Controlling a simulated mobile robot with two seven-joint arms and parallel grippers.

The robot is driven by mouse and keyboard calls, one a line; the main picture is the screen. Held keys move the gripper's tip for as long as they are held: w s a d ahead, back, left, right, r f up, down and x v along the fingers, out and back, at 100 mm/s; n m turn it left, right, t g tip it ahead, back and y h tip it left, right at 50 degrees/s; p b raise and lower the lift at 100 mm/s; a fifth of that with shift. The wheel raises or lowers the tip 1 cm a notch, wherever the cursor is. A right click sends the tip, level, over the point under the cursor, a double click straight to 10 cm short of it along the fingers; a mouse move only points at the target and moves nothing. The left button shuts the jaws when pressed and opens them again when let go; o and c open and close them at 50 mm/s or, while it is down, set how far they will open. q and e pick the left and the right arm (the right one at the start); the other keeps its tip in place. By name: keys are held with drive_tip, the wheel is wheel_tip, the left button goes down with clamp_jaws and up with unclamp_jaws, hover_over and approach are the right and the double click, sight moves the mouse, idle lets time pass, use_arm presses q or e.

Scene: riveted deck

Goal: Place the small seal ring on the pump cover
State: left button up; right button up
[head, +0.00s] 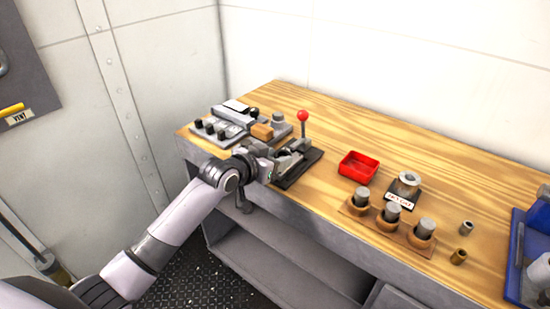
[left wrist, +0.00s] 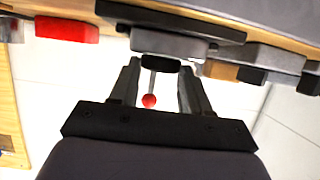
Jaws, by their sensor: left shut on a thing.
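My left gripper (head: 284,158) is at the lever fixture, above its dark base plate (head: 300,172) near the table's front left. In the left wrist view the fingers (left wrist: 160,82) stand apart on either side of a small dark piece (left wrist: 160,63); I cannot tell what it is. The red-knobbed lever (head: 303,122) rises behind, and its knob shows between the fingers in the left wrist view (left wrist: 149,101). A grey ring-shaped part (head: 409,179) sits on a labelled dark stand. I cannot surely identify the small seal ring or the pump cover. The right gripper is not in view.
A red tray (head: 358,167) stands mid-table. Wooden holders with grey cylinders (head: 393,212) stand near the front edge. The table's back is clear.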

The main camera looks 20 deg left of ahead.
use_arm(q)
drive_tip(key=shift+f, duration=0.15)
drive_tip(key=o, duration=1.3)
drive_tip(key=shift+r, duration=0.25)
drive_tip(key=v, duration=1.2)
drive_tip(key=s+f, duration=0.7)
drive_tip(key=s+d+f+n+g+y, duration=0.1)
drive_tip(key=s+f, duration=0.6)
drive_tip(key=f, duration=0.1)
drive_tip(key=s+d+f+g+y, duration=0.1)
drive_tip(key=s+f, duration=0.7)
drive_tip(key=shift+f+p, duration=0.2)
drive_tip(key=shift+p, duration=0.1)
